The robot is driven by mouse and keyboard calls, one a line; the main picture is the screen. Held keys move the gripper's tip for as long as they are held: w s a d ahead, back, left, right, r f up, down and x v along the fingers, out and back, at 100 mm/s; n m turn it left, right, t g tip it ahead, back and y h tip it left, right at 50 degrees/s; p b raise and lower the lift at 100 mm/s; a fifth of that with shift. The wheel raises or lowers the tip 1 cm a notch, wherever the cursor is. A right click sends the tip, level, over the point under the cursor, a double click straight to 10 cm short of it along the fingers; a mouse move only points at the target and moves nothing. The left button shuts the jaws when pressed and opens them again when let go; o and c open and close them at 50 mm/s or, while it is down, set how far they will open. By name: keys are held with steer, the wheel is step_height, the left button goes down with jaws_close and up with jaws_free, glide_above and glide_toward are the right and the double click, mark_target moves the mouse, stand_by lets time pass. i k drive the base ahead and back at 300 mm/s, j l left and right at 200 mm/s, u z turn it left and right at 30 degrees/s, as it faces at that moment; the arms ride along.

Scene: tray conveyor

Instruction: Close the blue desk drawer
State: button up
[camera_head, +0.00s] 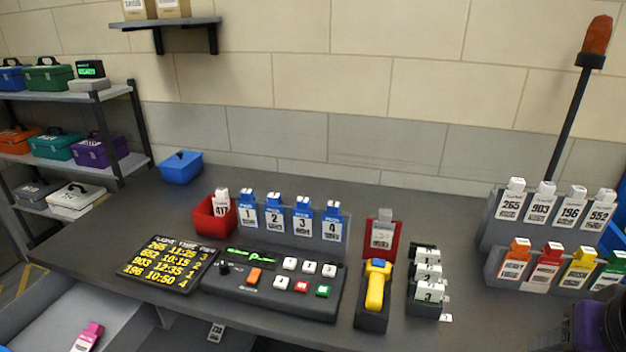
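An open drawer (48,318) shows in the lower left corner, below the desk's (400,200) front left edge. Its inside is pale grey with bluish walls, and a pink tag (88,336) lies in it. The drawer's front is cut off by the picture edge, so its handle is hidden. My gripper's fingers do not show. A dark, rounded part with purple on it, which may belong to my arm, shows at the lower right edge.
On the desk stand a control panel (270,285), a schedule board (168,265), a yellow handheld device (376,285), a red bin (213,220) and a blue bin (181,167). Tag racks (545,225) stand at right. Shelves (75,97) with toolboxes stand at left.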

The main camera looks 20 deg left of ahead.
mark_target(52, 314)
steer(key=u, duration=2.45)
steer(key=i+j+u, duration=0.1)
steer(key=u, duration=0.45)
steer(key=i+j+z, duration=0.2)
steer(key=i+j, duration=0.45)
steer(key=k+l, duration=0.4)
steer(key=k, duration=0.15)
steer(key=i+j, duration=0.65)
steer(key=i+l+z, duration=0.05)
